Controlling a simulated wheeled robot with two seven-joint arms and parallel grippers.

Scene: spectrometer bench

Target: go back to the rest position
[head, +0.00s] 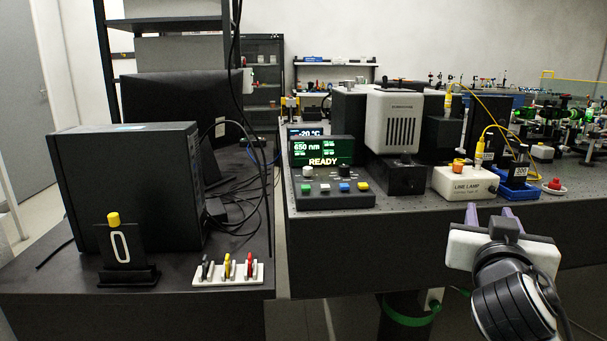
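My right gripper (491,213) is in the lower right of the head view, in front of the optical bench's front edge. Its two purple fingers point away from me and stand apart, with nothing visible between them. It appears just below and in front of the white line lamp box (463,184), apart from it as far as I can tell. My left gripper and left arm are not in view.
The dark optical bench (345,235) carries a control box with buttons (335,191), a display reading READY (322,151) and a spectrometer (393,122). The left desk holds a black computer case (125,185), a stand marked 0 (122,247) and a white rack (228,274).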

